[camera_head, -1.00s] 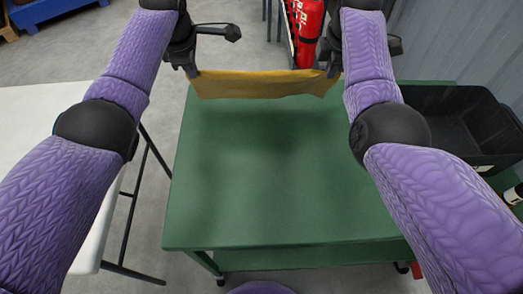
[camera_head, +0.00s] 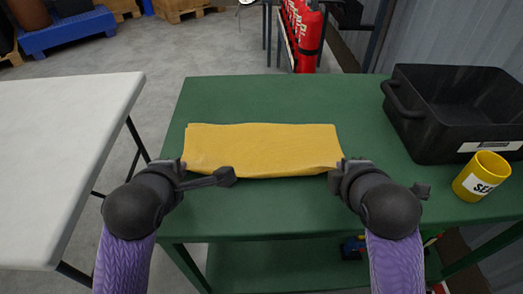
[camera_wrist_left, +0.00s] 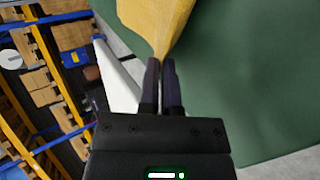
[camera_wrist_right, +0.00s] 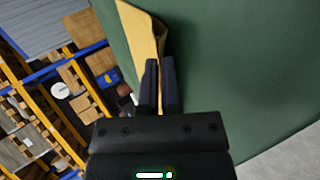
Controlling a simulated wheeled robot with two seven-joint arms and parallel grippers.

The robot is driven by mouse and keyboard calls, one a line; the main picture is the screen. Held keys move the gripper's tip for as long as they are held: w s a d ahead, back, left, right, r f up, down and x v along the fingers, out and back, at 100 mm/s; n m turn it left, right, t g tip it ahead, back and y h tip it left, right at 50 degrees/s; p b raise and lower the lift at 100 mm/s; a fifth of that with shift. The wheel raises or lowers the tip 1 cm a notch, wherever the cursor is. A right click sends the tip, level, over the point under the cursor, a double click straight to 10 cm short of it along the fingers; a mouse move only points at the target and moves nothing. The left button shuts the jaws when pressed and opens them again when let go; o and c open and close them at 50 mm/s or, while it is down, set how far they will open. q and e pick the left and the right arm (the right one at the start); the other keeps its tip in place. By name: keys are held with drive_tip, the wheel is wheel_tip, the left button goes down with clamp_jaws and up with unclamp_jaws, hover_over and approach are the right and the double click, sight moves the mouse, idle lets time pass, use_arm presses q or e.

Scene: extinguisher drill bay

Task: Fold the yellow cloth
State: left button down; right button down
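The yellow cloth (camera_head: 262,148) lies as a wide, short strip on the green table (camera_head: 262,100), its near edge towards me. My left gripper (camera_head: 184,172) is at the near left corner; in the left wrist view its fingers (camera_wrist_left: 160,85) are closed together on the gathered cloth (camera_wrist_left: 157,22). My right gripper (camera_head: 338,170) is at the near right corner; in the right wrist view its fingers (camera_wrist_right: 158,85) close on the cloth edge (camera_wrist_right: 146,38). Whether the strip has layers beneath is hard to tell.
A black bin (camera_head: 455,115) and a yellow mug (camera_head: 481,177) stand on the table's right side. A white table (camera_head: 60,150) is to the left. A red extinguisher (camera_head: 303,35) stands beyond the far edge. The green top behind the cloth is clear.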

use_arm(q)
drive_tip(key=shift+c, duration=2.4)
unclamp_jaws()
use_arm(e)
drive_tip(key=shift+c, duration=2.4)
unclamp_jaws()
use_arm(q)
wheel_tip(320, 180, up, 9)
drive_tip(key=s, duration=0.2)
use_arm(e)
wheel_tip(320, 180, up, 9)
drive_tip(key=s, duration=0.2)
use_arm(q)
drive_tip(key=shift+s, duration=0.1)
use_arm(e)
drive_tip(key=shift+s, duration=0.1)
